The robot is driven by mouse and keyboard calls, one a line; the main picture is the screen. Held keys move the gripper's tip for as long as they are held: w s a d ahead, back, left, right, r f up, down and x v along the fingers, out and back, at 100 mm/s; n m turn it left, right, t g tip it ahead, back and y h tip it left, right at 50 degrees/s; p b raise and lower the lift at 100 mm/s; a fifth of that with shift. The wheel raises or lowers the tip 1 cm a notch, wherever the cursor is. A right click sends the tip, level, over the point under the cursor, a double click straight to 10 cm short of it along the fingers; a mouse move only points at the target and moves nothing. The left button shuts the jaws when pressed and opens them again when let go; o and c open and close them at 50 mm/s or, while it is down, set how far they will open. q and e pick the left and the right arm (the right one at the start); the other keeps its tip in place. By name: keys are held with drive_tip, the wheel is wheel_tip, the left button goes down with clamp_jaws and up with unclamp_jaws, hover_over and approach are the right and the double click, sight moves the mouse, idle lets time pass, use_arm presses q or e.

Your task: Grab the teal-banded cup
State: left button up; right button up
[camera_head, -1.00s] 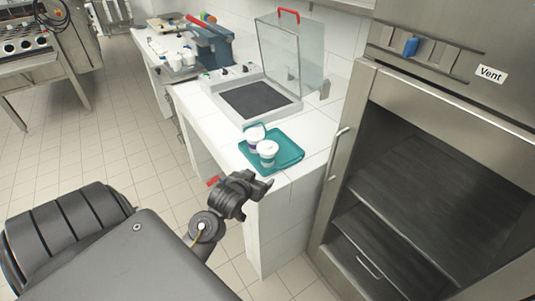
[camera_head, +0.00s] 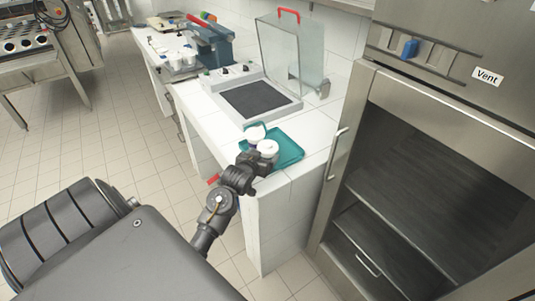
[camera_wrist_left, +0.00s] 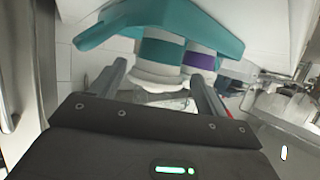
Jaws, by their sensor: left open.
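The teal-banded cup (camera_wrist_left: 162,52) shows in the left wrist view, its pale lid end towards me, between and just beyond my fingertips. In the head view it is the nearer cup (camera_head: 268,147), and my gripper hides its lower part. My left gripper (camera_head: 258,163) is open at the tray's near edge; its two fingers (camera_wrist_left: 160,72) stand apart in the wrist view. I cannot tell whether a finger touches the cup. A purple-banded cup (camera_wrist_left: 201,60) stands close beside it; it also shows in the head view (camera_head: 254,134). My right gripper is out of view.
The cups stand on a teal tray (camera_head: 291,150) at the near end of the white counter (camera_head: 313,137). A machine with a dark plate (camera_head: 258,98) and a raised clear lid (camera_head: 290,60) stands behind. A steel cabinet (camera_head: 335,155) rises at the right.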

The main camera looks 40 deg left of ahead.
use_arm(q)
drive_tip(key=p+x, duration=0.1)
drive_tip(key=x, duration=0.3)
drive_tip(key=shift+w, duration=0.35)
drive_tip(key=c, duration=0.8)
